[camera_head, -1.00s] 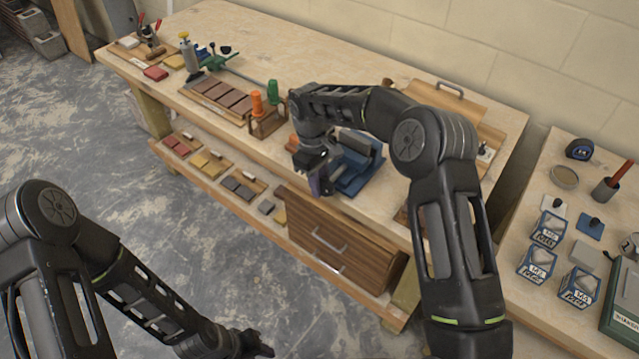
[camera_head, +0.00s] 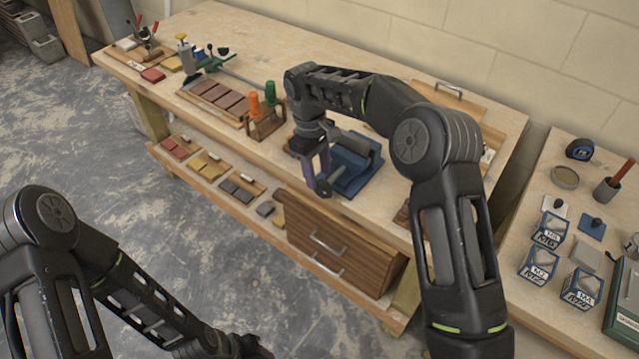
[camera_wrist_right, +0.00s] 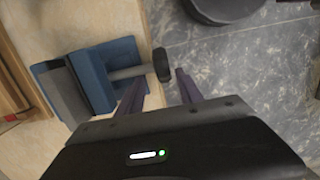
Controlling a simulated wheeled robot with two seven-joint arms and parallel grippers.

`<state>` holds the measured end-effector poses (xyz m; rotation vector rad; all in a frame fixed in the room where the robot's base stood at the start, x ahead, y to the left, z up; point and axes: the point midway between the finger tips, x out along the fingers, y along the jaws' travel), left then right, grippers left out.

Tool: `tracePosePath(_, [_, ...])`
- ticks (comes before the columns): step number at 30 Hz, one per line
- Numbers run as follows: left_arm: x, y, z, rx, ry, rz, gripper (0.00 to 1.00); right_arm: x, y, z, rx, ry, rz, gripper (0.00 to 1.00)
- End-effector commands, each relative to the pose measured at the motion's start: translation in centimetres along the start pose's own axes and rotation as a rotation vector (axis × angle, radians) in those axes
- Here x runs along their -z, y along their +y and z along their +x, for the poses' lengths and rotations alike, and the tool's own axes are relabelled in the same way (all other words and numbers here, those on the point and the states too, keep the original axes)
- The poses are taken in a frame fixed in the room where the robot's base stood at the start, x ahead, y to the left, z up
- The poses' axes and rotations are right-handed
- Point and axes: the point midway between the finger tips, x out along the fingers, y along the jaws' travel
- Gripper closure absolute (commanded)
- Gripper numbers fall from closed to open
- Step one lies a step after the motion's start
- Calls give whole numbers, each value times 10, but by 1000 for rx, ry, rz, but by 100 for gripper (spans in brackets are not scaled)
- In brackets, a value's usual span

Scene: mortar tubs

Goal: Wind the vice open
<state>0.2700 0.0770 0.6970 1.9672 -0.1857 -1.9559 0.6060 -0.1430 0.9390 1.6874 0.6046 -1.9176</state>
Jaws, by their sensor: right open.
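The blue vice (camera_head: 357,170) with a grey jaw stands near the front edge of the bench, partly hidden behind my right arm in the head view. In the right wrist view the vice (camera_wrist_right: 98,78) is at the left, and its grey screw rod runs right to a dark end piece (camera_wrist_right: 161,65). My right gripper (camera_head: 318,180) is open in front of the vice. In the wrist view the right gripper (camera_wrist_right: 157,88) has its fingers on either side of the end piece's line, with no clear contact. My left gripper (camera_head: 248,348) hangs low over the floor, its jaws unclear.
A rack with orange and green handles (camera_head: 265,122) stands left of the vice. A wooden drawer unit (camera_head: 335,240) sits under the bench. A side table (camera_head: 535,205) at the right carries blue boxes (camera_head: 540,262) and a tape measure. The floor in front is clear.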

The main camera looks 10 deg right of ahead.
Motion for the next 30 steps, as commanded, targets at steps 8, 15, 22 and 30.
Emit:
tracePosePath(8, [0, -1, 4, -2, 1, 1, 64, 0, 1, -32, -1, 0, 2, 57])
tracePosePath(15, [0, -1, 4, -2, 2, 1, 64, -1, 1, -34, 0, -1, 1, 57])
tracePosePath(22, [0, -1, 4, -2, 2, 1, 64, -1, 1, -33, 0, -1, 1, 57])
tracePosePath(30, [0, -1, 4, -2, 2, 1, 64, 36, 2, -29, -17, 146, 46, 57])
